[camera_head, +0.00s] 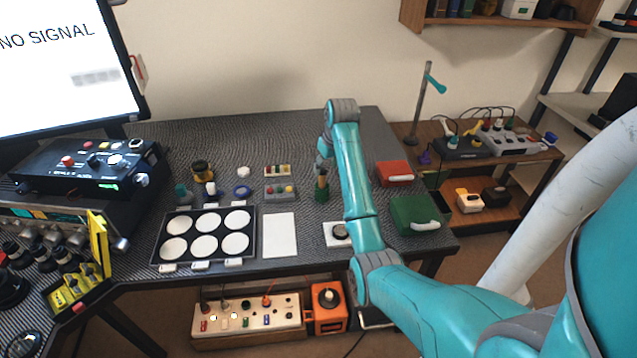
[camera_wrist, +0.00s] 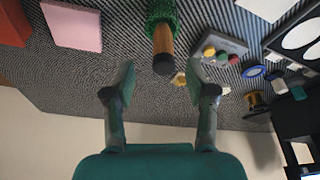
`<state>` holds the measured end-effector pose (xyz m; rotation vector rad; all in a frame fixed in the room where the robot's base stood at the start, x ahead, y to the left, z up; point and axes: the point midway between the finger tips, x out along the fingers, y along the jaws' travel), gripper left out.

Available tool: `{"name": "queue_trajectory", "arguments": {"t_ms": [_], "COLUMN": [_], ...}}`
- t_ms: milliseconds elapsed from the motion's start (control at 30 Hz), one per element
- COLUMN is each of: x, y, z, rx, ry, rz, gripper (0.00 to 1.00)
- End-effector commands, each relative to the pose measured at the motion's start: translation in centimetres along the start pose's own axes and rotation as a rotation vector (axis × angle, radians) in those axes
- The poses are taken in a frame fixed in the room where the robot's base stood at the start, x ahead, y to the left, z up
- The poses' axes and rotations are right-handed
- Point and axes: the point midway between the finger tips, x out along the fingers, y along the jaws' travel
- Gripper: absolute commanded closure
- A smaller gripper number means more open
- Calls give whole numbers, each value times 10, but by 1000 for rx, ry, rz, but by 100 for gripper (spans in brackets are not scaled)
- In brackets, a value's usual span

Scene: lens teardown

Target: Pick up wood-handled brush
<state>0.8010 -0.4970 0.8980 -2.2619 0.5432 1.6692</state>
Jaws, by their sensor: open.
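The wood-handled brush (camera_head: 322,178) stands on the dark ribbed mat, its green bristles down and its brown handle up. In the wrist view the brush (camera_wrist: 163,42) shows its handle end towards me, with green bristles at the top edge. My gripper (camera_wrist: 161,72) is open and empty, one finger on each side of the line of the handle. The handle's dark end lies between the fingertips in the picture; I cannot tell whether it is between them in depth. In the head view my gripper (camera_head: 325,156) is just above the brush, partly hidden by my arm.
A grey box with coloured buttons (camera_head: 280,192) stands close left of the brush. A white sheet (camera_head: 280,235), a black tray with white discs (camera_head: 162,236) and a blue ring (camera_head: 242,191) lie further left. A red box (camera_head: 394,173) and green box (camera_head: 414,213) are to the right.

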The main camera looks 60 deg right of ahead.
Motion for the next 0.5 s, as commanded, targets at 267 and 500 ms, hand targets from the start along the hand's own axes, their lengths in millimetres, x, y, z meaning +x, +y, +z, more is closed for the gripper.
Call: {"name": "queue_trajectory", "arguments": {"t_ms": [267, 500], "x": [24, 53], "y": [-1, -5], "z": [0, -3], "rx": [0, -1], "ry": [0, -2], "rz": [0, -1], "gripper": [44, 44]}}
